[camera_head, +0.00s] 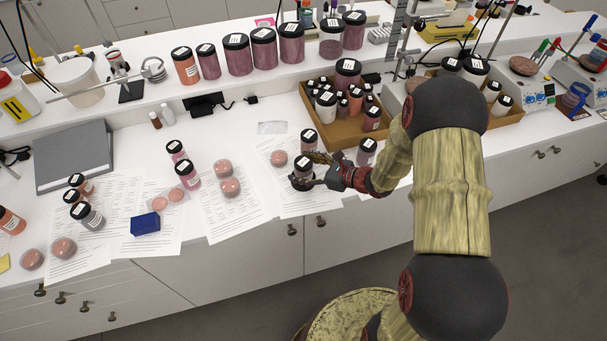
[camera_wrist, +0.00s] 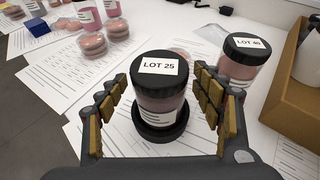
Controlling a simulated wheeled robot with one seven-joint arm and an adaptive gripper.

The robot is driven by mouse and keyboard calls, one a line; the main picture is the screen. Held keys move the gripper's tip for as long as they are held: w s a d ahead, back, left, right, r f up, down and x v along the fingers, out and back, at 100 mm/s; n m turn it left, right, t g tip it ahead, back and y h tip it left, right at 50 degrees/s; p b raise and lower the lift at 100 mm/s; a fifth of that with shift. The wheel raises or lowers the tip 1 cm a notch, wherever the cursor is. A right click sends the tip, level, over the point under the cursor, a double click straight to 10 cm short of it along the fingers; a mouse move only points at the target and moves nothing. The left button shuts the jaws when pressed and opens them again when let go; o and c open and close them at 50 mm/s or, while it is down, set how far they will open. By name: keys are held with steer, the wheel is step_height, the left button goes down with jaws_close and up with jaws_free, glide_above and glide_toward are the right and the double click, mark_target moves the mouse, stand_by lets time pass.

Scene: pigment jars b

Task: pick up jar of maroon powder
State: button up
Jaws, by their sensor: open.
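A jar with a black lid marked LOT 25 (camera_wrist: 158,68) and dull pink-mauve powder stands upright on a black round base (camera_wrist: 160,132). It is between the spread fingers of my gripper (camera_wrist: 160,98), with a gap visible on both sides. The head view shows this jar (camera_head: 303,163) near the front of the bench, with my gripper (camera_head: 314,171) around it from the right. The gripper is open. A second jar, LOT 40 (camera_wrist: 242,62), stands just behind to the right of the right finger. I cannot tell by colour alone which jar is called maroon.
A cardboard box of small jars (camera_head: 343,133) stands behind to the right. Another jar (camera_head: 367,150) is close to my wrist. Pink discs (camera_head: 230,187), paper sheets, a blue block (camera_head: 145,224) and more jars lie left. Large jars (camera_head: 264,48) line the raised shelf.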

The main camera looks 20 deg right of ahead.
steer(key=c, duration=1.4)
